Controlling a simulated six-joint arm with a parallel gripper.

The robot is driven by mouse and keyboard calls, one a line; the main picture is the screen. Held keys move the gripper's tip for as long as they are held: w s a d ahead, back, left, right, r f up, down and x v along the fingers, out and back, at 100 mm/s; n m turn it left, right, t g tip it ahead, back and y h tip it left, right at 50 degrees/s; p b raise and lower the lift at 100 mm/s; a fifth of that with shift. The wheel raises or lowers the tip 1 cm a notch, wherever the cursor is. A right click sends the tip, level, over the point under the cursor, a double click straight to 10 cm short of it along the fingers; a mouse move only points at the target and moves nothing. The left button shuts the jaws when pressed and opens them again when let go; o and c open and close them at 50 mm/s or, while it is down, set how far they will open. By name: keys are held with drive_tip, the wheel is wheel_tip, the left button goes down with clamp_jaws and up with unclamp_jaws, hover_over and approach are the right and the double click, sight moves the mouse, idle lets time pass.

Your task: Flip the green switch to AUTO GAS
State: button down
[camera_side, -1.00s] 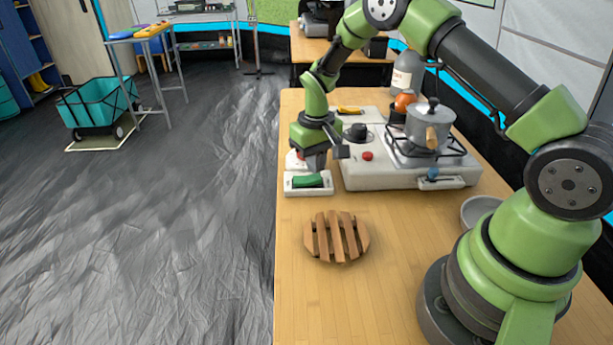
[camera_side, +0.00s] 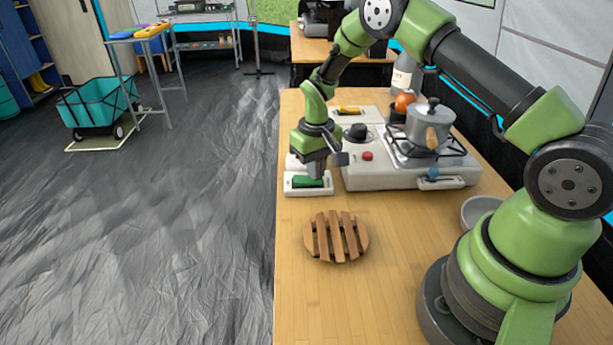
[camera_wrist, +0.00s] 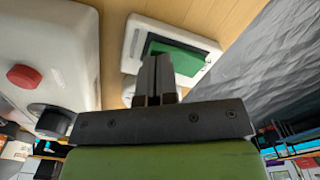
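The green switch (camera_side: 302,182) is a green rocker in a white housing (camera_side: 292,191) near the table's left edge. My gripper (camera_side: 316,176) points down over the right part of the rocker and hides some of it. In the wrist view the green rocker (camera_wrist: 178,58) lies in its white housing (camera_wrist: 195,36), just beyond my fingertips (camera_wrist: 157,60). The two fingers are together, with only a thin line between them and nothing held. I cannot tell whether the tips touch the rocker. No AUTO GAS lettering is readable.
Right of the switch stands a white stove (camera_side: 385,180) with a red button (camera_side: 367,156), a black knob (camera_side: 355,133) and a grey pot (camera_side: 432,124). A slatted wooden trivet (camera_side: 337,238) lies in front. A bowl (camera_side: 478,211) is at right. The front table (camera_side: 340,300) is clear.

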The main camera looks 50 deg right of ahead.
drive_tip(key=shift+f, duration=0.15)
drive_tip(key=shift+r, duration=3.55)
drive_tip(key=shift+r, duration=0.1)
drive_tip(key=s+a+r+t, duration=0.25)
drive_tip(key=s+r, duration=0.25)
drive_tip(key=r, duration=0.4)
drive_tip(key=s+a+r+t, duration=0.1)
drive_tip(key=s+a+r, duration=0.25)
drive_tip(key=r, duration=0.55)
drive_tip(key=s+a+r+t+y, duration=0.1)
drive_tip(key=s+t, duration=0.1)
drive_tip(key=s, duration=0.5)
drive_tip(key=s+a+r+m+t+y, duration=0.1)
drive_tip(key=s+a, duration=0.1)
drive_tip(key=s, duration=0.5)
drive_tip(key=shift+s+a+r+t, duration=0.25)
drive_tip(key=shift+a+r+t, duration=0.05)
drive_tip(key=shift+t, duration=0.05)
